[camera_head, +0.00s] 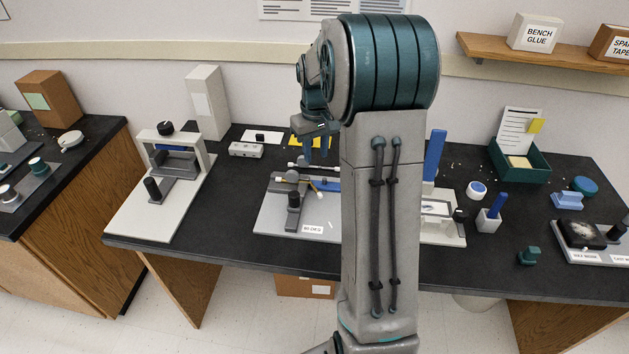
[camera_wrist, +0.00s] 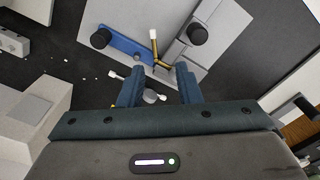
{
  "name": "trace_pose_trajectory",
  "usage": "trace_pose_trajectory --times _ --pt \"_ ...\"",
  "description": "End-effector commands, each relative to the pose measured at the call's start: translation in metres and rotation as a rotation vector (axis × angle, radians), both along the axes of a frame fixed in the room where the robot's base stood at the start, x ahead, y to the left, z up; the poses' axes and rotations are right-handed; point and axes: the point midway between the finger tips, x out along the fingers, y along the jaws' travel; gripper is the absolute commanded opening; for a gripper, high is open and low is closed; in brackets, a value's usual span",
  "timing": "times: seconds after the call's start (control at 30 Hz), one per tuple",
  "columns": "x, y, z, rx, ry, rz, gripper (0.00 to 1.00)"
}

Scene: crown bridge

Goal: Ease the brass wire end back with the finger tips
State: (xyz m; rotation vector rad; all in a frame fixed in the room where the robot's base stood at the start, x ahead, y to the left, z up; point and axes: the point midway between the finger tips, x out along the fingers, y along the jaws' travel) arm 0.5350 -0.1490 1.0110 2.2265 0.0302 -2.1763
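The brass wire (camera_wrist: 155,52) shows in the wrist view as a thin bent piece with a white tip, lying over a pale grey fixture plate (camera_wrist: 218,38). It is small in the head view (camera_head: 312,186), partly beside my arm. My gripper (camera_wrist: 160,78) is open, with its two dark teal fingers apart and nothing seen held between them. The bent part of the wire shows just beyond the fingertips, near the gap; I cannot tell whether they touch. In the head view my gripper (camera_head: 316,158) points down above the back of the fixture.
A blue bar (camera_wrist: 126,43) and black knobs (camera_wrist: 197,34) are close to the wire. In the head view a white press-like stand (camera_head: 135,210) is left of the fixture, and a small grey block (camera_head: 246,149) lies behind. My arm hides part of the bench.

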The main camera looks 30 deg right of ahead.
Motion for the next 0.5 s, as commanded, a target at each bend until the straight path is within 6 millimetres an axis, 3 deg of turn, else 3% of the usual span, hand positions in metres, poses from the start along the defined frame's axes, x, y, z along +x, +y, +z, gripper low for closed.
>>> trace_pose_trajectory --times 0.1,0.33,0.5 --pt "0.010 -0.012 -0.008 0.004 0.018 0.002 0.31" --pt "0.013 -0.015 -0.023 0.007 0.027 0.004 0.31" --pt "0.012 -0.015 -0.054 0.008 0.029 0.005 0.31"
